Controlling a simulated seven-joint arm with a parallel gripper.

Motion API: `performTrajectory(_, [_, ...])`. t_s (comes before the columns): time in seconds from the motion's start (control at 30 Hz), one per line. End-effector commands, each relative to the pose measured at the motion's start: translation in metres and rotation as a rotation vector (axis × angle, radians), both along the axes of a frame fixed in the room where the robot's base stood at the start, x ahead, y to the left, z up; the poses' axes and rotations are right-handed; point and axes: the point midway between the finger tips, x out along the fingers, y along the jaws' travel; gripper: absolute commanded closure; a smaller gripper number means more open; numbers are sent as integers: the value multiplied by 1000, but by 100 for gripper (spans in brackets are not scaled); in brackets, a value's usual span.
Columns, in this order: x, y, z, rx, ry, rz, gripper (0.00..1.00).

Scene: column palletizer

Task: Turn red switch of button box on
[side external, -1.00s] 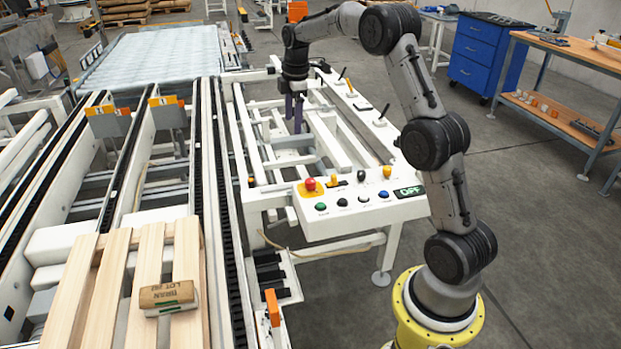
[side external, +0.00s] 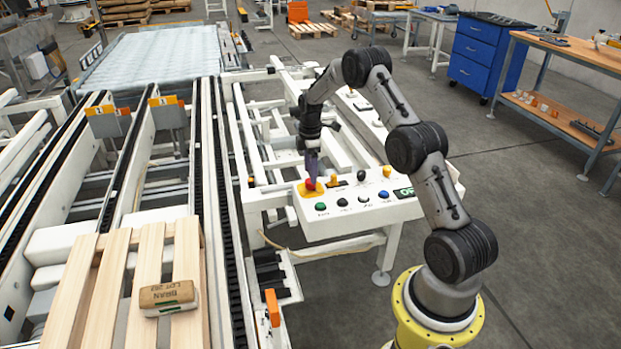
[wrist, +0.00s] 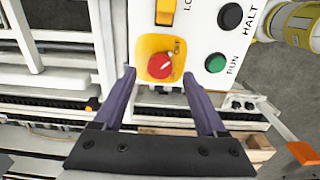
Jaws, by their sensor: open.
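The red switch (wrist: 160,65) is a round red knob on a yellow plate (wrist: 149,45) with ON and OFF markings.
A green RUN button (wrist: 215,63), a black HALT button (wrist: 230,16) and a yellow LOCK switch (wrist: 166,12) are close to the red switch. Conveyor rails (side external: 207,190) run to the left. A wooden pallet (side external: 188,245) carries a brown package (side external: 167,295).

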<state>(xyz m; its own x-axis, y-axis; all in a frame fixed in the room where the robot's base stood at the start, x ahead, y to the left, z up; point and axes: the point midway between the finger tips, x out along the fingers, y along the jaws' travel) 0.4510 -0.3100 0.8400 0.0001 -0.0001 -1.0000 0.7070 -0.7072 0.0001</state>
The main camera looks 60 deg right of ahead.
Motion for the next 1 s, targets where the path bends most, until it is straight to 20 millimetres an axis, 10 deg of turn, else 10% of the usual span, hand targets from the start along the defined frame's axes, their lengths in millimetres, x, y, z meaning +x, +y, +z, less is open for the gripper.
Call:
performTrajectory(0.6, [0, 0, -32, 0, 0, 0, 26])
performTrajectory(1.0, [0, 0, -31, 0, 0, 0, 98])
